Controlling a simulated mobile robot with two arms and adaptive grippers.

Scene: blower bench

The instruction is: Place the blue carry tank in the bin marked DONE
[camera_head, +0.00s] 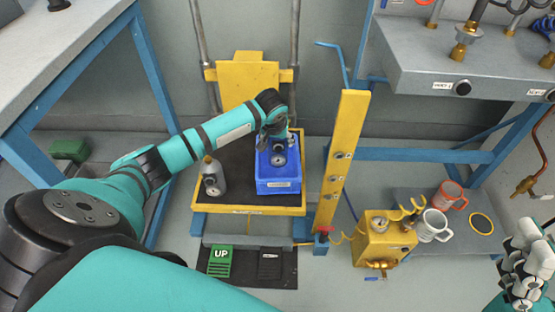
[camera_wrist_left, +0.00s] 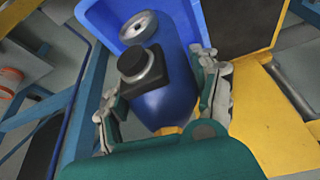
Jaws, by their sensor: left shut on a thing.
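The blue carry tank (camera_wrist_left: 165,85) has a dark cap or knob and a gauge. It sits between the fingers of my left gripper (camera_wrist_left: 157,82), which is shut on it. In the head view my left gripper (camera_head: 276,132) is over the blue bin (camera_head: 278,186), with the tank (camera_head: 279,152) under it, inside or just above the bin. I cannot tell if the tank touches the bin's floor. The bin's front label is too small to read. My right gripper (camera_head: 524,262) is at the lower right, away from the bin; its jaw state is unclear.
The bin stands on a yellow lift platform (camera_head: 248,211) with a grey tank (camera_head: 211,177) to its left. A yellow post (camera_head: 341,160) rises close on the right. A yellow box (camera_head: 383,240), a white mug (camera_head: 433,226) and a red mug (camera_head: 449,194) are further right.

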